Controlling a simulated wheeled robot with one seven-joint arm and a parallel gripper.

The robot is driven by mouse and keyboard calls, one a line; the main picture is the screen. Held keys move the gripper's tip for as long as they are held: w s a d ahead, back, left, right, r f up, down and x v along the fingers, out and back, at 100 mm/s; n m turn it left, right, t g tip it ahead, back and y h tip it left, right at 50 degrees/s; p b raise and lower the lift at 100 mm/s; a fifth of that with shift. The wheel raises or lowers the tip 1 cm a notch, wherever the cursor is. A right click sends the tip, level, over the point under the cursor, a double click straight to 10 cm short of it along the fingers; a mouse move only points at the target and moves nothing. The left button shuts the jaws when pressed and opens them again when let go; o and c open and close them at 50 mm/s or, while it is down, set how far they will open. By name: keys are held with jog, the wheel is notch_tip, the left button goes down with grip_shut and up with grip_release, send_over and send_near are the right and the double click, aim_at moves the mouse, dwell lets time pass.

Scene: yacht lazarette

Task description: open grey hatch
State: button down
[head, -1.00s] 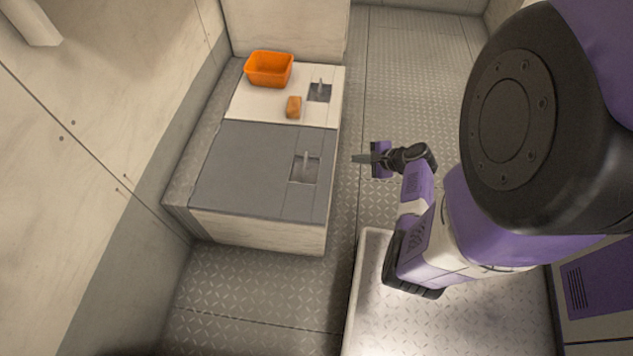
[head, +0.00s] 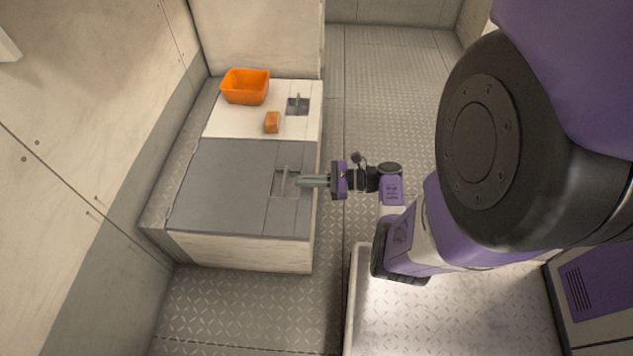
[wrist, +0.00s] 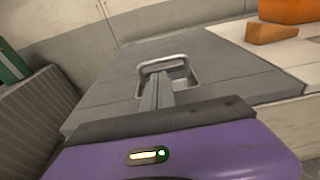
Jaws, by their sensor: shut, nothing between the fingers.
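The grey hatch (head: 222,185) is a flat panel lying closed on top of the low bench locker. Its recessed handle (head: 287,182) sits near the panel's right edge; the handle and its recess also show in the wrist view (wrist: 167,72). My gripper (head: 303,181) reaches in from the right, with its fingers shut and empty and their tips at the recess. In the wrist view the fingers (wrist: 156,93) point at the recess and cover part of it. I cannot tell whether the tips touch the handle.
Behind the grey hatch is a white hatch (head: 225,124) with its own recessed handle (head: 297,104). An orange bin (head: 245,86) and a small orange block (head: 272,122) rest on it. A wall runs along the left. The tread-plate floor (head: 395,90) at the back is clear.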

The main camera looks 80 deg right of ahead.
aim_at(293, 192)
jog(key=shift+w+a+f+b, duration=0.1)
jog(key=shift+w+f+b, duration=0.1)
jog(key=shift+w, duration=0.75)
jog(key=shift+w+a+f+b, duration=0.1)
jog(key=shift+w+b, duration=0.1)
jog(key=shift+w, duration=0.75)
jog(key=shift+r, duration=0.15)
